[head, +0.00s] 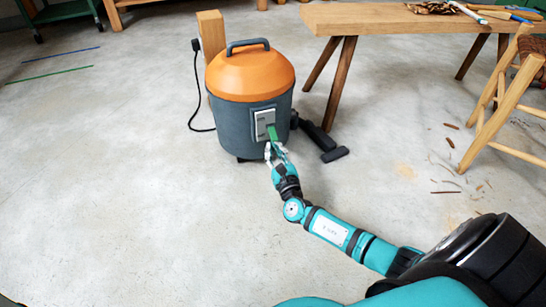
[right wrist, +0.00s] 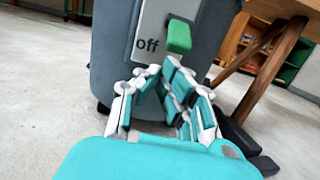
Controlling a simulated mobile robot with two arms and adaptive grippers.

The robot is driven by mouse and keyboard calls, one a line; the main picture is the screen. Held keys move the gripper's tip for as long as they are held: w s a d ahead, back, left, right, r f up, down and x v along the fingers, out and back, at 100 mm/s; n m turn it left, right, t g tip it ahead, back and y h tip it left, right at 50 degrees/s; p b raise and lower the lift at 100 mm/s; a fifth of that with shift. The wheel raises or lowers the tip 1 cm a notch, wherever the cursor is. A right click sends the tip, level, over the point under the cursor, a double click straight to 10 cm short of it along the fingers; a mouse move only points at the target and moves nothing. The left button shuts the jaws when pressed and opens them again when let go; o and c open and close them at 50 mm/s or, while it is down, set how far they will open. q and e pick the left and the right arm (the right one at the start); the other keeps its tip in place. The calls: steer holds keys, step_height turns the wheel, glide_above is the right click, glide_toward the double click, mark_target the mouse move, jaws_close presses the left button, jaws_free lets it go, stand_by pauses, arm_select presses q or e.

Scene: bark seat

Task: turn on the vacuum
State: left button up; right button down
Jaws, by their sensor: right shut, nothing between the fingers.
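The vacuum (head: 250,80) stands on the floor, with an orange lid and a grey body. On its front is a pale switch plate (head: 264,117) with a green lever (head: 272,131). In the right wrist view the lever (right wrist: 178,37) sticks out beside the word "off" on the plate (right wrist: 150,30). My right gripper (head: 273,146) is shut and empty at the front of the vacuum. In the right wrist view its fingertips (right wrist: 160,68) are just below the lever; I cannot tell whether they touch it. My left gripper is not in view.
A wooden post (head: 211,32) with a black cord (head: 197,100) stands behind the vacuum. A black floor nozzle (head: 334,154) lies to its right. A wooden bench (head: 390,18) and a stool (head: 510,100) are at the right.

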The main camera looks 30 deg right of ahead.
steer(key=shift+s+r, duration=0.2)
steer(key=shift+r, duration=0.1)
